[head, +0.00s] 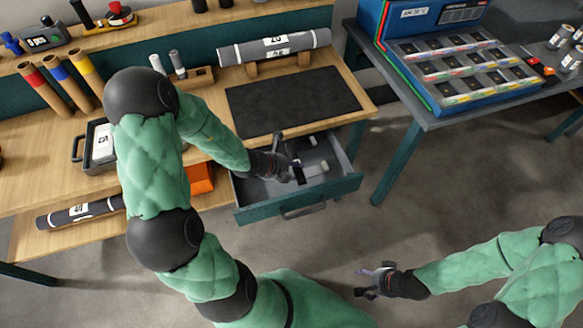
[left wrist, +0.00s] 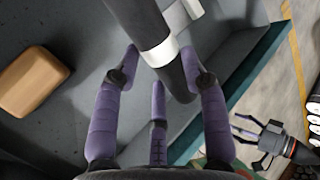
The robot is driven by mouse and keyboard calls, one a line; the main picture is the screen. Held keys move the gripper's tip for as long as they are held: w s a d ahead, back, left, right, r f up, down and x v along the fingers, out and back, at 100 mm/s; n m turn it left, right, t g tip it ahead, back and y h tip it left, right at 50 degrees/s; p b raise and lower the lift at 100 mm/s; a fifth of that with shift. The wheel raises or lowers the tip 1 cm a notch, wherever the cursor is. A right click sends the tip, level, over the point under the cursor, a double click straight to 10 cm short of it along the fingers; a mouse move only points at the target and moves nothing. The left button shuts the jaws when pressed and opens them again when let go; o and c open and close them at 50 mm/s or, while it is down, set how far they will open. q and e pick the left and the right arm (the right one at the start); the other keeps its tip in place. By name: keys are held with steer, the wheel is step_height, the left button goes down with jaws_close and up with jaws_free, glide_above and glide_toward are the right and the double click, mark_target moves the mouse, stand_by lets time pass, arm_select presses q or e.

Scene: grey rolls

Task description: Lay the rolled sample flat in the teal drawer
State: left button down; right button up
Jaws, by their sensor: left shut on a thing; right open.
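The teal drawer (head: 262,212) is pulled open under the workbench, and its grey inside shows. My left gripper (head: 292,165) reaches down into it. In the left wrist view, its purple fingers (left wrist: 167,68) are shut on a dark grey roll with a white band (left wrist: 140,22), the rolled sample. The roll runs between the fingertips, and its lower end shows past them. In the head view the gripper hides much of the roll; I cannot tell whether it touches the drawer floor. My right gripper (head: 372,282) is open and empty over the floor, right of the drawer.
A dark mat (head: 290,100) lies on the bench above the drawer. A larger grey roll (head: 275,47) rests on wooden supports behind it, and another roll (head: 80,212) lies on the lower shelf. A tan block (left wrist: 35,78) shows in the left wrist view. A blue sample case (head: 455,70) stands right.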

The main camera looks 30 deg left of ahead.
arm_select(q)
steer(key=shift+f+b, duration=1.5)
steer(key=shift+f, duration=0.4)
steer(key=c, duration=0.6)
jaws_free()
steer(key=shift+r, duration=0.1)
steer(key=v, duration=1.2)
